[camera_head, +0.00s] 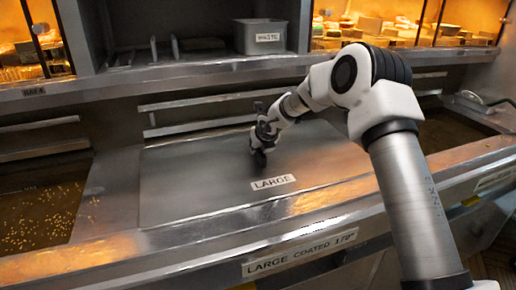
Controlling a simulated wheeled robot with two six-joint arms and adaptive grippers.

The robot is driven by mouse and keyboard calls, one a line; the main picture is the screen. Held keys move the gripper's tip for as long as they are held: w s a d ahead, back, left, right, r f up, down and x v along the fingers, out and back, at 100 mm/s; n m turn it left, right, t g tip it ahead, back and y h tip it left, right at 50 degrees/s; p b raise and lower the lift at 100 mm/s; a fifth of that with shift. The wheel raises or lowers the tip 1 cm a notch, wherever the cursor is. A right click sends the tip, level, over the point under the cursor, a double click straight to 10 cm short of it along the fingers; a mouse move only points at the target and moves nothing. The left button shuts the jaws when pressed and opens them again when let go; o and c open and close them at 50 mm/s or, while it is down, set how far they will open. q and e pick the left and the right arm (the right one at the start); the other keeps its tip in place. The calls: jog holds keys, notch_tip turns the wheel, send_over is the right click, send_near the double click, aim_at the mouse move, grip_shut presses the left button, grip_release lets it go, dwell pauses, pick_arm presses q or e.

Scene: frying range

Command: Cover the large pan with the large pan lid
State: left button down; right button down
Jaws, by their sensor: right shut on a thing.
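The large pan lid (200,185) is a flat grey metal sheet with a white LARGE label. It lies about level over the place of the large pan, behind the front label reading LARGE COATED. The pan's inside is hidden under it, and I cannot tell whether the lid touches the rim all round. My right gripper (258,158) reaches in from the right and is shut on the lid's handle near the middle of the lid; the handle is mostly hidden by the fingers. My left gripper is out of view.
An open fryer bay with yellowish bits (45,215) is at the left, and another dark bay (445,130) at the right. A shelf behind holds a grey WASTE bin (262,38). Lit food cabinets (400,25) stand above. The steel front edge is clear.

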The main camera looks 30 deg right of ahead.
jog(key=shift+s+f, duration=0.1)
jog(key=shift+f, duration=0.1)
jog(key=c, duration=0.8)
grip_release()
jog(key=shift+f, duration=0.15)
jog(key=shift+r, duration=0.2)
jog(key=shift+r+p, duration=0.25)
jog(key=shift+p, duration=0.1)
notch_tip(320, 180, up, 7)
jog(key=p, duration=0.7)
jog(key=shift+f+p, duration=0.2)
jog(key=shift+p, duration=0.15)
jog(key=shift+f, duration=0.1)
